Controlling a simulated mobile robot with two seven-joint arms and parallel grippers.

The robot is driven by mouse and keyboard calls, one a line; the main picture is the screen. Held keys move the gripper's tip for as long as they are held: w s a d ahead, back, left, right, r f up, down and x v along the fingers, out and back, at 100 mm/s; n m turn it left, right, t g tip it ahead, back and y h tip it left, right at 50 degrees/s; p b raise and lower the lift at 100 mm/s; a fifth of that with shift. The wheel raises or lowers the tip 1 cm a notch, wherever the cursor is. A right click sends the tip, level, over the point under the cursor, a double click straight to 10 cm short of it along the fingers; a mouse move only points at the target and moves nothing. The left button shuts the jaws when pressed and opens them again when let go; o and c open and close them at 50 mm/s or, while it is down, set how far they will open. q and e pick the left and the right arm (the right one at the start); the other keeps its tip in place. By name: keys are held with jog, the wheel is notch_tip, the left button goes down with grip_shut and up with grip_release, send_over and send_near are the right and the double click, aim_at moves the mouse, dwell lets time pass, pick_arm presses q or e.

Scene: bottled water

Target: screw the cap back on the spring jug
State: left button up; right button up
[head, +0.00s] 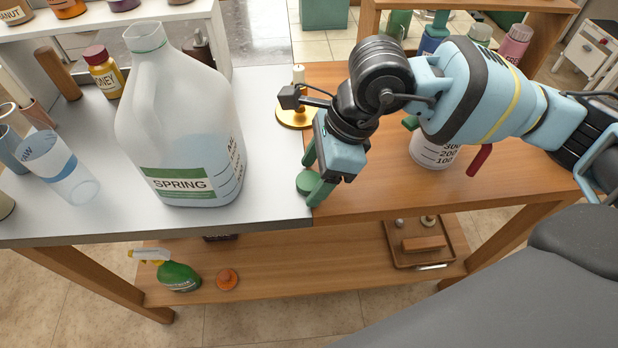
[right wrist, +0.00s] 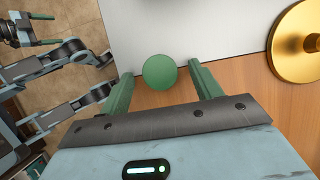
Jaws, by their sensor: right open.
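The spring jug (head: 180,120) stands upright on the grey worktop, left of centre in the head view. Its mouth (head: 145,37) is uncovered, with a green ring around the neck. The round green cap (head: 306,183) is at the seam between the grey and wooden tops, and it also shows in the right wrist view (right wrist: 160,71). My right gripper (head: 310,181) points down with its green fingers apart on either side of the cap, with gaps visible. My left gripper (right wrist: 45,28) shows at the upper left of the right wrist view, its fingers apart and empty.
A gold holder with a pale candle (head: 297,115) stands just behind my right gripper. A white measuring cup (head: 433,150) is behind my right arm. The wooden top's front is clear.

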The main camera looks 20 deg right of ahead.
aim_at(301, 181)
jog(key=c, duration=1)
pick_arm(q)
jog(key=shift+w, duration=0.1)
pick_arm(e)
jog(key=shift+r, duration=0.1)
jog(key=shift+c, duration=0.2)
jog(key=shift+r, duration=0.55)
notch_tip(301, 181, up, 2)
jog(key=shift+r, duration=0.15)
pick_arm(q)
notch_tip(301, 181, up, 10)
jog(key=p, duration=1.1)
jog(key=shift+w+d+t, duration=0.15)
jog(key=shift+w+t, duration=0.1)
jog(key=shift+t, duration=0.05)
pick_arm(e)
jog(key=s+a+r, duration=0.1)
jog(key=s, duration=1.5)
jog(key=shift+a+r, duration=0.25)
jog(key=shift+a, duration=0.1)
